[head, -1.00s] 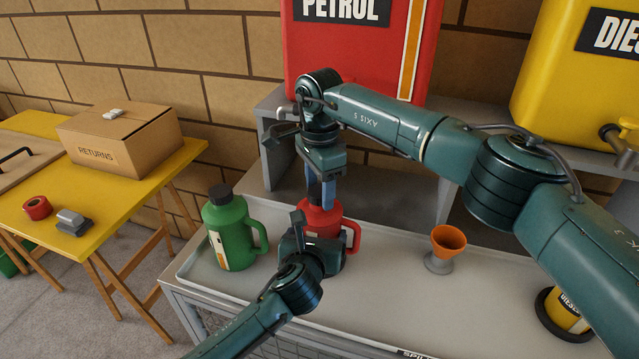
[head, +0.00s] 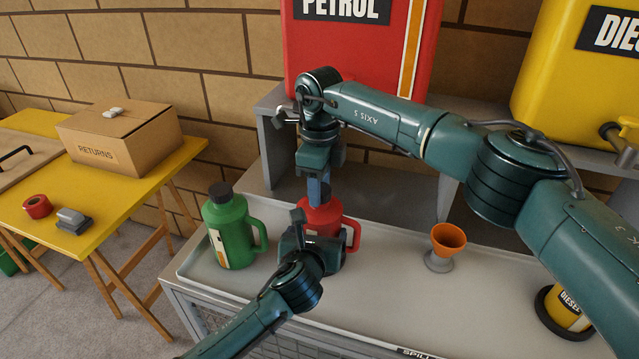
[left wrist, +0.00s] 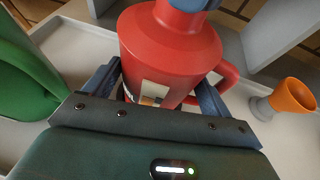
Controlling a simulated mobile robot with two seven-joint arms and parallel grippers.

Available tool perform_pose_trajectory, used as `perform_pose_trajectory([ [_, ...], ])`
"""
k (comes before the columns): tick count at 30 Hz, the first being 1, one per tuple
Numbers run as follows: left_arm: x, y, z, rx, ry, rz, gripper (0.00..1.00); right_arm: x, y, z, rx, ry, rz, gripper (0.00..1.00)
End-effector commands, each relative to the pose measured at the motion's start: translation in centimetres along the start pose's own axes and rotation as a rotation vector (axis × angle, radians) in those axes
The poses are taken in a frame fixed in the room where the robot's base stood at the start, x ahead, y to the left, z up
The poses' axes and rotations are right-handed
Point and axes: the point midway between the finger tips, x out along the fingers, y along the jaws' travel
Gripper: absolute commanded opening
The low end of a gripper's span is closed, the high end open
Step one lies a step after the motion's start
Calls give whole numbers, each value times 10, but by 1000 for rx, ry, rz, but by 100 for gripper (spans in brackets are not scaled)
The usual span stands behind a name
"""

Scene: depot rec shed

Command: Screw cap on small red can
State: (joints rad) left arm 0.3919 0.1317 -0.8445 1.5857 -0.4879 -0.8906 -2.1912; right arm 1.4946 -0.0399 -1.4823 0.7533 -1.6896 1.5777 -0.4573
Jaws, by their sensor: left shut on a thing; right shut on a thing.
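The small red can (head: 325,218) stands upright on the grey tray, its handle to the right. My left gripper (head: 312,240) is shut around the can's body. In the left wrist view its two fingers flank the red can (left wrist: 165,45), with a pale label between them. My right gripper (head: 318,197) points straight down at the can's mouth, its blue fingers shut at the top. In the left wrist view the right fingers (left wrist: 198,4) show at the top edge, on the can's neck. The cap is hidden between these fingers.
A green can (head: 230,235) with a dark cap stands left of the red can. An orange funnel (head: 447,240) stands on the right of the tray (head: 385,285). A yellow diesel can (head: 562,312) is at far right. A grey shelf (head: 275,150) rises behind.

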Motion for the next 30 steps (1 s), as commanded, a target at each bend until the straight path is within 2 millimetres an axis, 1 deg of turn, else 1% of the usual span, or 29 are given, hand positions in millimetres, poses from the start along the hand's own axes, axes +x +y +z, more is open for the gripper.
perform_pose_trajectory([
  [1, 0, 0, -1, 0, 1, 0, 20, 0, 0, 0, 108, 0, 0, 14],
  [3, 0, 0, 0, 0, 1, 0, 20, 0, 0, 0, 268, 0, 1, 14],
  [12, 0, 0, 0, 0, 1, 0, 20, 0, 0, 0, 926, -1, 0, 14],
  [15, 0, 0, 0, 0, 1, 0, 20, 0, 0, 0, 1058, -1, 0, 14],
  [19, 0, 0, 0, 0, 1, 0, 20, 0, 0, 0, 1048, -1, 0, 14],
  [20, 0, 0, 0, 0, 1, 0, 20, 0, 0, 0, 1048, -1, 0, 43],
  [28, 0, 0, 0, 0, 1, 0, 20, 0, 0, 0, 1046, 0, 0, 65],
  [30, 0, 0, 0, 0, 1, 0, 20, 0, 0, 0, 1046, 0, 0, 66],
])
